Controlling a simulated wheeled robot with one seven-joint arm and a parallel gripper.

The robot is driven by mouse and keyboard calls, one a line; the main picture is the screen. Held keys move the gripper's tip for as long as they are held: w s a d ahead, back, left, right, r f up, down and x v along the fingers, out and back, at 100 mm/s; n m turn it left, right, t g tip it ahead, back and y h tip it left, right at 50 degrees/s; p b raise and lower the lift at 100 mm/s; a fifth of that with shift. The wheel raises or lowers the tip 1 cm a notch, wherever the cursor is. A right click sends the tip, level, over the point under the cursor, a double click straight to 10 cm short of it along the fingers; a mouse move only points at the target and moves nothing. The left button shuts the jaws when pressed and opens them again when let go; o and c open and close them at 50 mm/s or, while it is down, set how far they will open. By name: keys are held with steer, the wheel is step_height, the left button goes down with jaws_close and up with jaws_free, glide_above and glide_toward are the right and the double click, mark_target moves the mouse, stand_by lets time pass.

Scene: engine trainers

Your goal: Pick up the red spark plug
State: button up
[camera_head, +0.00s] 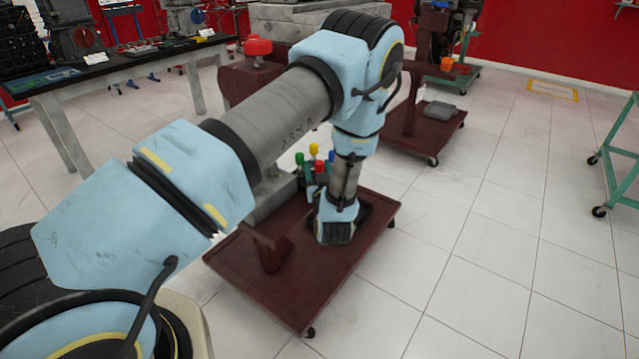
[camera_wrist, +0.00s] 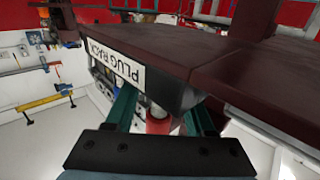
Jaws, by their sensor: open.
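The red spark plug (camera_head: 320,167) stands with green, yellow and blue-topped plugs in a dark rack, left of my forearm in the head view. In the wrist view a red cylinder (camera_wrist: 158,123) shows between the two teal fingers of my gripper (camera_wrist: 160,108), which is open. I cannot tell whether either finger touches it. The rack (camera_wrist: 180,92) carries a white label reading "PLUG RACK", upside down in this view. In the head view my fingers are hidden behind my arm's end.
The rack is on a dark red wheeled cart (camera_head: 300,290) with a grey block beside it. A second red cart (camera_head: 425,140) stands behind. A workbench (camera_head: 120,65) is at the left, and a green frame (camera_head: 615,150) at the right.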

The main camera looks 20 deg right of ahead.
jaws_close()
stand_by(0.3)
stand_by(0.3)
